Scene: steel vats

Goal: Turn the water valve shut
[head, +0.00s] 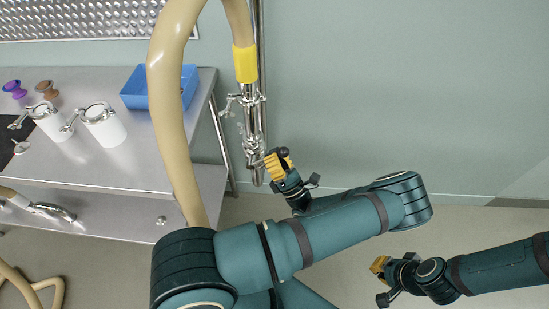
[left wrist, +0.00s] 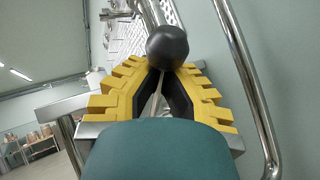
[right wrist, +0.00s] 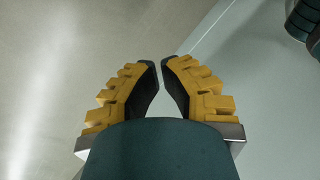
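The water valve (head: 254,164) sits low on the upright steel pipe against the wall in the head view. It has a short lever with a black ball knob (head: 284,152); the knob shows large in the left wrist view (left wrist: 167,47). My left gripper (head: 274,163) is at the lever. Its yellow fingers close in around the lever just behind the knob, and the knob hides the fingertips. My right gripper (head: 378,266) is low at the right, well away from the valve, with nothing held. Its fingertips (right wrist: 160,65) nearly meet, with a narrow gap.
A tan hose (head: 165,95) with a yellow collar (head: 245,64) hangs beside the pipe. A steel bench (head: 75,80) at the left carries a blue bin (head: 135,88) and white jugs (head: 103,126). The wall to the right is clear.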

